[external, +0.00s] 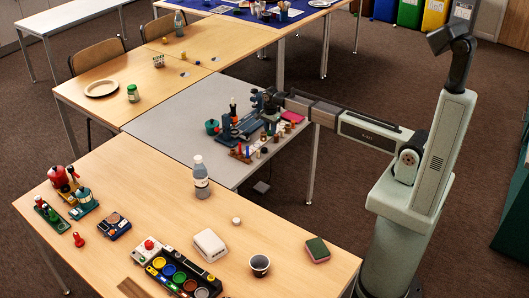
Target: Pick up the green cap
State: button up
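My gripper (258,104) is small and dark in the external view, at the end of my outstretched arm, above the right part of the grey table (165,128). I cannot tell whether its fingers are open or shut, or whether it holds anything. Below and beside it is a crowd of small coloured pieces, too small to name surely. A dark green round piece (212,126) sits at the left of this crowd. A jar with a green cap (133,88) stands farther off on a wooden table. I cannot tell which green piece is the green cap.
A clear bottle with a white cap (201,178) stands upright on the near wooden table. A white box (210,245), a dark cup (260,265) and a tray of coloured round pots (178,272) are also there. The left part of the grey table is bare.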

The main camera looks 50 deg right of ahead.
grip_shut()
jog(key=shift+r, duration=0.1)
